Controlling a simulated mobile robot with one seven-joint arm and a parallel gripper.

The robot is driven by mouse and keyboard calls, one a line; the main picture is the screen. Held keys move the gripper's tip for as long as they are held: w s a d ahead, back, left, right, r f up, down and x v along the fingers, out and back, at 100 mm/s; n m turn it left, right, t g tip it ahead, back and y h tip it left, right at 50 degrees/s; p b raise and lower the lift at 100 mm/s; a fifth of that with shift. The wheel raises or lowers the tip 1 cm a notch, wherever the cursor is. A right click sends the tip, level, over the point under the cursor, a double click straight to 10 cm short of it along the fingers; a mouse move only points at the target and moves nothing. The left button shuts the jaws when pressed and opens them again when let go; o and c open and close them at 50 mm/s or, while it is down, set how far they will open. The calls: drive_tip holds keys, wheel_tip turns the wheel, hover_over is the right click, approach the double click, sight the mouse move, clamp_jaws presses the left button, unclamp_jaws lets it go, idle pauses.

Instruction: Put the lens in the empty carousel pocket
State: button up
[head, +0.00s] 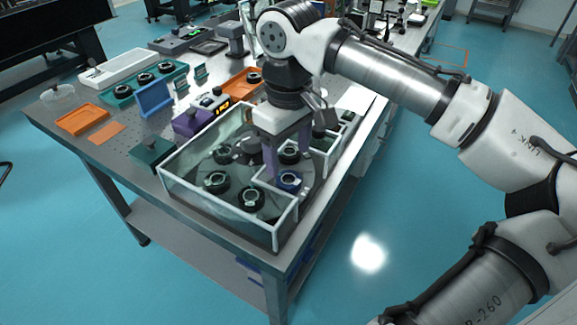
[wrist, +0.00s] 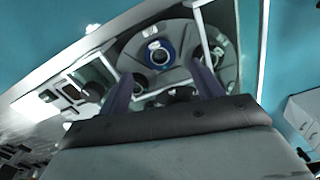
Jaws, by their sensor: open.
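The round carousel (head: 233,189) sits inside a clear-walled, white-edged enclosure on the optical table. Several black ring mounts (head: 251,198) stand on it. A blue-ringed lens (head: 289,181) sits at the carousel's near right side, by the notch in the enclosure wall. My gripper (head: 287,163) points down over that side, its purple fingers apart. In the wrist view the blue-ringed lens (wrist: 160,52) lies ahead of the open fingertips (wrist: 160,74), with nothing seen between them. I cannot make out which pocket is empty; the arm hides part of the carousel.
The enclosure wall (head: 222,222) stands close around the carousel. A purple box (head: 190,122), a dark green box (head: 150,152), a blue panel (head: 154,99) and orange trays (head: 82,120) crowd the table to the left. A green tray (head: 121,96) holds more black rings.

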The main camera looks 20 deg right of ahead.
sight(289, 178)
wheel_tip(289, 178, up, 7)
drive_tip(key=shift+f, duration=0.2)
idle(1.1)
